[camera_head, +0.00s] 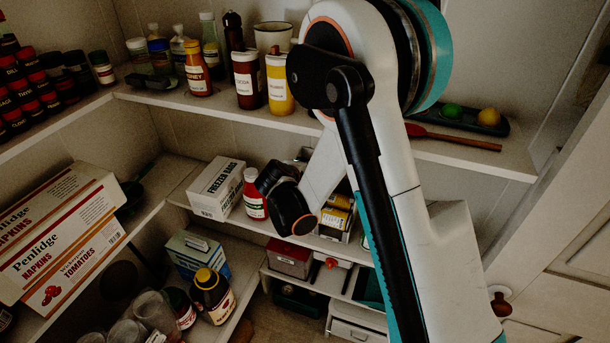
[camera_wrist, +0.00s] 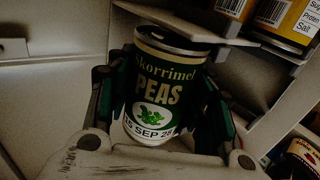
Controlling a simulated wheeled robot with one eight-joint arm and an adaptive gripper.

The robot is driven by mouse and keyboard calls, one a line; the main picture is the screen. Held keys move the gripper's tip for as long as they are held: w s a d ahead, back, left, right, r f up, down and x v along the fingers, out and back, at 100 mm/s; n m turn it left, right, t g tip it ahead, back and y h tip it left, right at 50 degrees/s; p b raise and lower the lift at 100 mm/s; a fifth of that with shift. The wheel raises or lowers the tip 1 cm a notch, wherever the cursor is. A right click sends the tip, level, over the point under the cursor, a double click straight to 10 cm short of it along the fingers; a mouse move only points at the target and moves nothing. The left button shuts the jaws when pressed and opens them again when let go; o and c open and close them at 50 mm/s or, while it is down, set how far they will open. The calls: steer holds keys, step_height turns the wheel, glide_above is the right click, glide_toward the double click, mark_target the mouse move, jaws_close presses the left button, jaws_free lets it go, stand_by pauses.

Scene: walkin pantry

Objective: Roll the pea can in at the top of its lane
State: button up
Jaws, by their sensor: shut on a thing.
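The pea can (camera_wrist: 160,90), with a dark green label reading Skorrimel Peas and a silver rim, fills the middle of the wrist view. My gripper (camera_wrist: 165,108) is shut on it, with a dark finger against each side. The can is held nearly upright in that picture, slightly tilted. Behind it is a white rack (camera_wrist: 268,58) with pale boards; the can hides part of it, and I cannot tell which lane is the peas' own.
Yellow-labelled cans (camera_wrist: 288,18) sit in the rack at upper right. A dark jar (camera_wrist: 302,158) is at lower right. In the head view, a red-labelled bottle (camera_head: 255,196) and a freezer bags box (camera_head: 216,187) stand beside my arm. Shelves above hold condiments, including a yellow jar (camera_head: 279,87).

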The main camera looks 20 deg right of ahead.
steer(key=shift+f, duration=0.1)
stand_by(0.3)
steer(key=o, duration=1.5)
steer(key=shift+c, duration=0.2)
steer(key=shift+s, duration=0.1)
